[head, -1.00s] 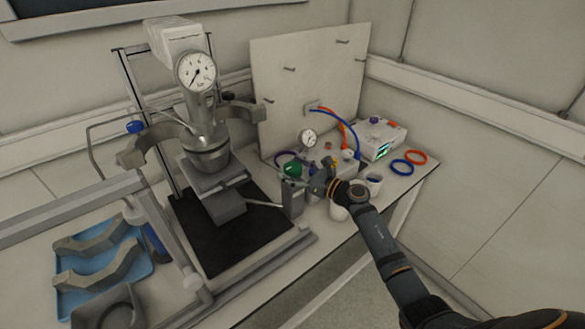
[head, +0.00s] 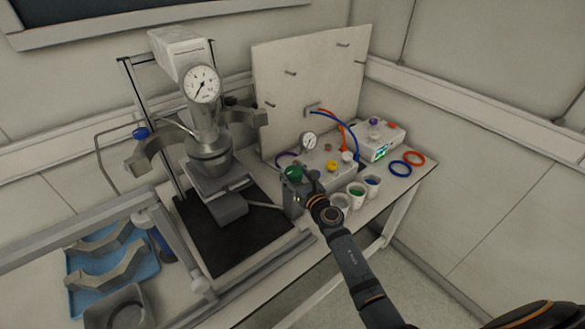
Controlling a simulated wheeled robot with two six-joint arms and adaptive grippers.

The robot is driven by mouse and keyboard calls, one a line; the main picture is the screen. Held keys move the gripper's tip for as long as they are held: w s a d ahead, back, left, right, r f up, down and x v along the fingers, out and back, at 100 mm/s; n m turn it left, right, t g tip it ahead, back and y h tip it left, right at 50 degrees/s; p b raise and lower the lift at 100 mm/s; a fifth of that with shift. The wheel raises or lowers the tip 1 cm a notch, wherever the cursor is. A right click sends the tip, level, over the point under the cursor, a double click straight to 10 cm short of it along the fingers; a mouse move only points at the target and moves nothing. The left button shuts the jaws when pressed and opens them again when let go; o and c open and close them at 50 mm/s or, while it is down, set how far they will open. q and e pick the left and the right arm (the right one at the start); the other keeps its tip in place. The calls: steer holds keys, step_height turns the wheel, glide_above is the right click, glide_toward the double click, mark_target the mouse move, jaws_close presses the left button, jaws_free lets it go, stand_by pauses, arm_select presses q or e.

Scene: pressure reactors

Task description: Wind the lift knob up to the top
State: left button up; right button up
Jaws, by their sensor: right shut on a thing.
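The lift (head: 222,206) is a grey platform jack on a black mat, under the metal reactor vessel (head: 209,150) with its round dial. A thin rod (head: 264,205) runs from the lift to the right, towards a small grey upright block. My right gripper (head: 299,184) is at that block, shut on the lift knob. The gripper and the wrist hide the knob, so I cannot see how far it is turned. The platform lies close below the vessel; I cannot tell whether they touch. My left gripper is not in view.
Several small cups (head: 356,191) stand close to my forearm. A blue tray (head: 112,258) with grey clamp parts lies at the left. A pegboard (head: 300,75) stands behind.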

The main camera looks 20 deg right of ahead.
steer(key=shift+s+f, duration=0.1)
steer(key=o, duration=1.2)
steer(key=shift+s, duration=0.15)
steer(key=s, duration=0.4)
steer(key=s+d, duration=0.1)
steer(key=s, duration=0.3)
steer(key=s+d, duration=0.1)
steer(key=s, duration=0.2)
steer(key=shift+s+d, duration=0.1)
steer(key=shift+s, duration=0.3)
